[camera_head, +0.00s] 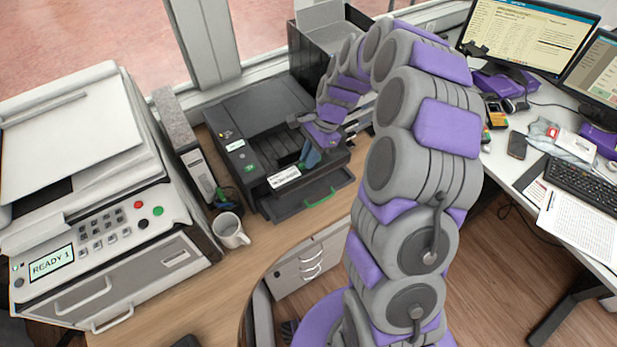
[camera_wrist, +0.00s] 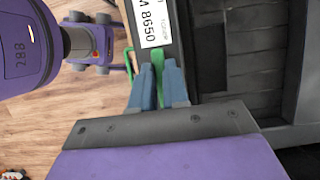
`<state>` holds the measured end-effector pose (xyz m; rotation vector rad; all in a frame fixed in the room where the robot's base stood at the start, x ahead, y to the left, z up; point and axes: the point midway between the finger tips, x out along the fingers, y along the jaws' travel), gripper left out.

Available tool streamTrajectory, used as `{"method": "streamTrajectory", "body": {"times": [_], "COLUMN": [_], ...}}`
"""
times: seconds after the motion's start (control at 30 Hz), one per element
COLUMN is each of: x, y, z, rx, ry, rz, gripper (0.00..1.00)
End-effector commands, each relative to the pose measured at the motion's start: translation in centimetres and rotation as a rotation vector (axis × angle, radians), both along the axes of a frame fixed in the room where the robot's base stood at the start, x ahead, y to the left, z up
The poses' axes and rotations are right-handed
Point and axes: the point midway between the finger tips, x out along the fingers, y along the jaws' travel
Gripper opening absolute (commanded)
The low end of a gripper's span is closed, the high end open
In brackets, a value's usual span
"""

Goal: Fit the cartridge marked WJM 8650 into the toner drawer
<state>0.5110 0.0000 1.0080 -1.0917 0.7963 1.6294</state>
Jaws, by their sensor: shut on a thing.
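In the wrist view the cartridge's label (camera_wrist: 150,22) reads "M 8650"; the rest is cut off. My gripper (camera_head: 309,158) has blue fingertips, and in the wrist view they (camera_wrist: 158,72) are closed around the cartridge's green tab (camera_wrist: 157,58). The cartridge lies over or in the drawer; I cannot tell whether it is seated.
A large copier (camera_head: 90,205) reading "READY 1" stands at left. A white mug (camera_head: 230,230) sits close to the printer's left front corner. Monitors (camera_head: 527,32) and a keyboard (camera_head: 583,187) are on the right desk. A drawer unit (camera_head: 308,262) is below.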

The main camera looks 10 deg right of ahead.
Motion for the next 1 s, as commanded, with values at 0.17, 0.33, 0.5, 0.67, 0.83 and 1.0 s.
{"method": "streamTrajectory", "body": {"times": [0.17, 0.33, 0.5, 0.67, 0.83, 1.0], "x": [0.0, 0.1, 0.0, 0.1, 0.1, 0.1], "y": [-0.1, -0.3, -0.2, -0.2, -0.1, -0.2], "z": [-3.5, -5.3, -7.0, -8.9, -8.8, -9.0], "rx": [0.004, 0.003, 0.004, 0.002, 0.000, 0.002], "ry": [0.006, 0.000, 0.003, 0.002, -0.001, 0.001], "rz": [0.003, 0.004, 0.004, 0.004, 0.004, 0.004], "gripper": [0.00, 0.00, 0.00, 0.00, 0.00, 0.00]}}
